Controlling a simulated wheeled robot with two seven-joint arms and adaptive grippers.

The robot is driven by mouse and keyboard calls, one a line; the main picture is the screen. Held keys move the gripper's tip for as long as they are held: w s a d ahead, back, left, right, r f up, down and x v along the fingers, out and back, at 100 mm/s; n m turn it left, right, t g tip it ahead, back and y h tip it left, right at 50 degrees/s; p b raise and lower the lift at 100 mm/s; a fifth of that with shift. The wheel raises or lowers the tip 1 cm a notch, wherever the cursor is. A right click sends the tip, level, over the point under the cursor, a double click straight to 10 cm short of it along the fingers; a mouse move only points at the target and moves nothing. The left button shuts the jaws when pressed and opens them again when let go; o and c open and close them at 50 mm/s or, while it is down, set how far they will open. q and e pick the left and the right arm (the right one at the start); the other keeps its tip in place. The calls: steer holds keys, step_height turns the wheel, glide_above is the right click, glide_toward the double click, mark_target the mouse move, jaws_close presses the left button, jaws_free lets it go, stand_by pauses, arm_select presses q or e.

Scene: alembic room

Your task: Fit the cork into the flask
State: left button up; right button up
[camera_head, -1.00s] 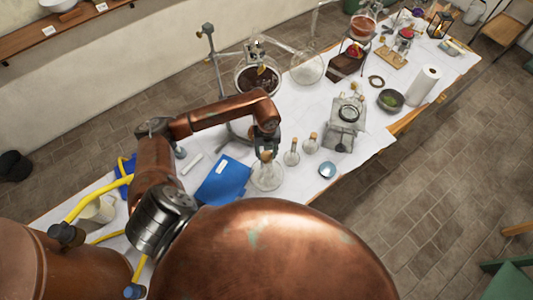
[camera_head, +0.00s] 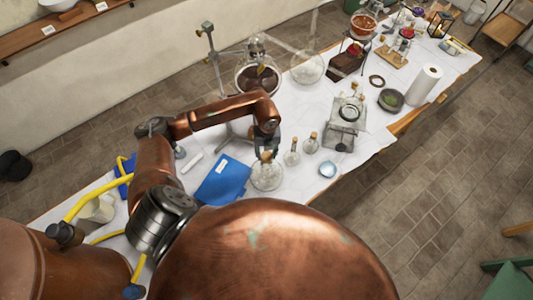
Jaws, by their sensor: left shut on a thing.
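A clear glass flask (camera_head: 267,176) stands on the white-covered table, next to a blue folder. My left gripper (camera_head: 266,152) reaches down over it and is shut on the cork (camera_head: 266,156), which is at the flask's mouth. The gripper partly hides the cork and the flask's neck, so I cannot tell how deep the cork sits. My right gripper does not show.
Two smaller corked flasks (camera_head: 292,157) stand just right of the flask. A blue folder (camera_head: 222,180) lies to its left. A grey scale-like device (camera_head: 345,122) stands farther right, with a small round dish (camera_head: 328,169) in front of it. A metal stand (camera_head: 215,70) rises behind.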

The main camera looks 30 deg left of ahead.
mark_target(267, 155)
arm_select(q)
steer(key=shift+f, duration=0.15)
stand_by(0.5)
steer(key=shift+f+b, duration=0.2)
steer(key=shift+b, duration=0.2)
stand_by(0.9)
steer(key=o, duration=1.1)
steer(key=shift+o, duration=0.4)
steer(key=o, duration=0.3)
steer(key=shift+r, duration=0.1)
steer(key=shift+r+p, duration=1.95)
steer(key=shift+r, duration=1.5)
